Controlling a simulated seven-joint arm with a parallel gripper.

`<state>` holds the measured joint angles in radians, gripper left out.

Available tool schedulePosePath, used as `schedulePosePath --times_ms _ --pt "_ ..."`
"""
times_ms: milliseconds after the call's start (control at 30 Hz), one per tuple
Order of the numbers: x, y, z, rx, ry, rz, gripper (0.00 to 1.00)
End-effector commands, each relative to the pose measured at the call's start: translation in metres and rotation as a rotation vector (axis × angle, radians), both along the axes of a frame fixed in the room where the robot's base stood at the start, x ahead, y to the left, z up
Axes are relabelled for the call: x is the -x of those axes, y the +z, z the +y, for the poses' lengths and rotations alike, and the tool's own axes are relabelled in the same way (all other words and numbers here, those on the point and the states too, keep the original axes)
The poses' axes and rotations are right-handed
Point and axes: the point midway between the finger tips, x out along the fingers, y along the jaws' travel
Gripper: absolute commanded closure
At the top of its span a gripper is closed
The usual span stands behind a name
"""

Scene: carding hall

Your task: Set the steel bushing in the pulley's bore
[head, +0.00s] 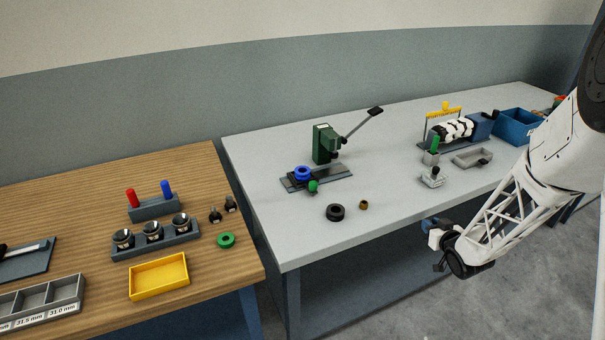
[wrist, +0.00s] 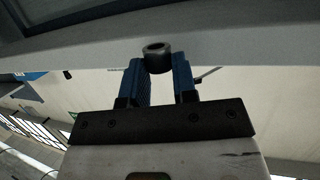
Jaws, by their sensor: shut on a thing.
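My gripper (head: 430,225) hangs off the front edge of the grey table in the head view, its blue fingertips towards the table. In the wrist view my gripper (wrist: 157,75) is shut on a short dark grey metal cylinder with a hole, the steel bushing (wrist: 156,57). The bushing cannot be made out in the head view. A blue ring like a pulley (head: 302,173) lies on the base plate of a green hand press. A black ring (head: 335,212) lies flat on the grey table beside a small bronze bushing (head: 364,205).
The green press (head: 324,144) has its lever raised to the right. A small grey fixture (head: 432,178), a grey tray (head: 473,158) and a blue bin (head: 517,125) stand on the right. The wooden table (head: 60,210) holds a yellow tray (head: 159,277) and a green ring (head: 226,240).

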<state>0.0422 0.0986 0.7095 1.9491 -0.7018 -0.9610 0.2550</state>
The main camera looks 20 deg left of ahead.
Motion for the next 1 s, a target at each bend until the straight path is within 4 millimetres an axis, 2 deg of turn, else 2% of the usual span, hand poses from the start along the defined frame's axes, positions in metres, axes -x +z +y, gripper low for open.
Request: schedulePosePath --times_ms 267,367,767,1000 --pt "0.011 0.031 0.005 0.001 0.041 -0.003 1.0" --pt "0.015 0.045 0.015 0.001 0.074 -0.003 1.0" --pt "0.018 0.077 0.088 0.001 0.246 -0.001 1.0" --pt "0.024 0.097 0.152 0.001 0.389 -0.001 1.0"
